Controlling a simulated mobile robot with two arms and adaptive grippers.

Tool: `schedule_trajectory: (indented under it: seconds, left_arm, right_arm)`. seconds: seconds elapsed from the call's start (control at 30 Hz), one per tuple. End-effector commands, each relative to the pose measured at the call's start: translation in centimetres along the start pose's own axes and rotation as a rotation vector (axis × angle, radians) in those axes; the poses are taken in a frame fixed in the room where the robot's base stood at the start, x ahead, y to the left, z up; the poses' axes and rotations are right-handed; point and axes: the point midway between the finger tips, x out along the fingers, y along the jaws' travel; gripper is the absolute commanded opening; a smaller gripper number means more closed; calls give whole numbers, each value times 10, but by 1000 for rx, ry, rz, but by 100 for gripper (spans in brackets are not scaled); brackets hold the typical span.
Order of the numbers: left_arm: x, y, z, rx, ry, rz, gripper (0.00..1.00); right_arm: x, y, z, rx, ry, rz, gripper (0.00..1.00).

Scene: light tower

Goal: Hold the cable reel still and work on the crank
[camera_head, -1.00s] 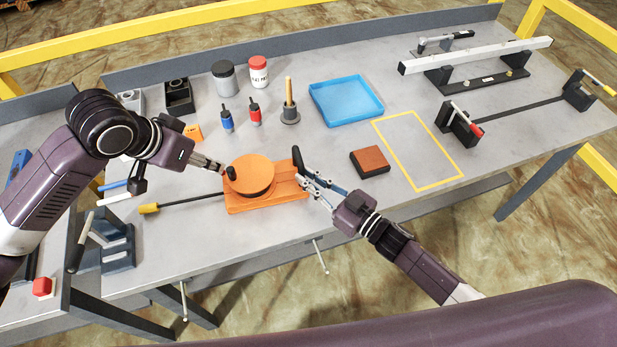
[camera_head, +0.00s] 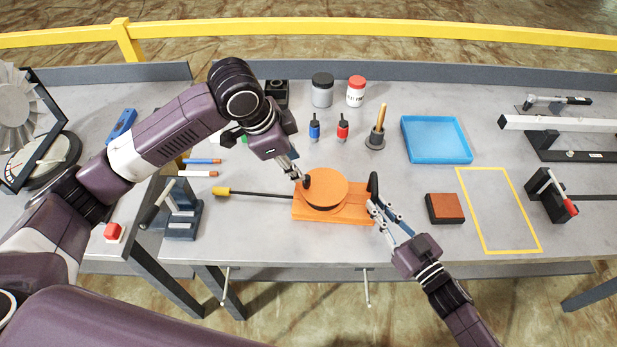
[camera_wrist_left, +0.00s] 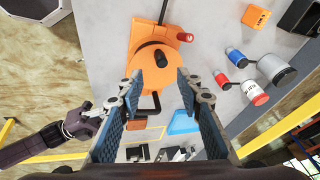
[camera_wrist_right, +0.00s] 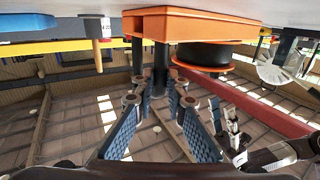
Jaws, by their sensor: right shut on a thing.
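The cable reel is an orange disc (camera_head: 326,188) on an orange base (camera_head: 345,213), at the middle of the bench. A dark knob (camera_head: 307,182), which looks like the crank grip, stands at the disc's left edge. My left gripper (camera_head: 297,176) is right beside this knob; its fingers (camera_wrist_left: 158,82) are spread, with the disc (camera_wrist_left: 154,72) seen between them. A black upright handle (camera_head: 374,185) stands at the base's right end. My right gripper (camera_head: 377,208) is shut on it low down; the handle (camera_wrist_right: 159,68) shows between the fingers in the right wrist view.
A black cable with a yellow end (camera_head: 221,191) runs left from the base. A brown-topped block (camera_head: 444,208), yellow outline (camera_head: 526,225) and blue tray (camera_head: 436,140) lie right. Bottles (camera_head: 342,130) and jars (camera_head: 322,92) stand behind. A blue-grey stand (camera_head: 184,215) is left.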

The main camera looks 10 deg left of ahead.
Motion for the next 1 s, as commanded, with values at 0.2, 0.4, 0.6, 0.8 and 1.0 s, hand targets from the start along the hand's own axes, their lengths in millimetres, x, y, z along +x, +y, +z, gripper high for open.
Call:
schedule_trajectory:
  seconds: [0.2, 0.4, 0.6, 0.8, 1.0]
  left_arm:
    - [5, -5, -10, 391, -47, 61, 33]
    - [6, -9, -16, 754, -75, 133, 33]
    - [5, -14, -24, 1116, -84, 213, 33]
    - [0, -19, -31, 1473, -74, 305, 33]
    - [-7, -23, -36, 1776, -46, 392, 33]
  right_arm:
    - [0, 0, 0, 0, 0, 1, 0]
    - [0, 0, 0, 0, 0, 1, 0]
    - [0, 0, 0, 0, 0, 1, 0]
    - [0, 0, 0, 0, 0, 1, 0]
    - [0, 0, 0, 0, 0, 1, 0]
